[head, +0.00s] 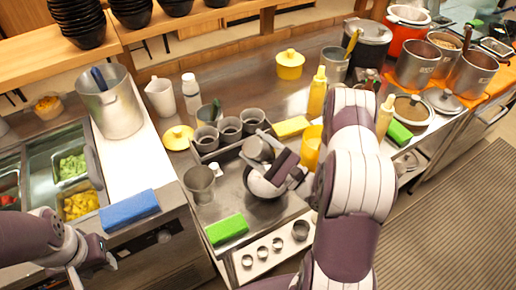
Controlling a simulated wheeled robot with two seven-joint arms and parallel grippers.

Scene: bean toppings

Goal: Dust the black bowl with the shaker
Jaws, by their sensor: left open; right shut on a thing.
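My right gripper (277,172) reaches in from the lower right and is shut on a metal shaker (257,149), held over the counter's middle. My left gripper (98,262) is open and empty at the lower left, left of the bowl and near the blue sponge (129,209).
Grey cups (229,127) stand in a holder behind the bowl. Yellow bottles (317,91) stand behind my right arm. Stacked black bowls (77,22) are on the back shelf.

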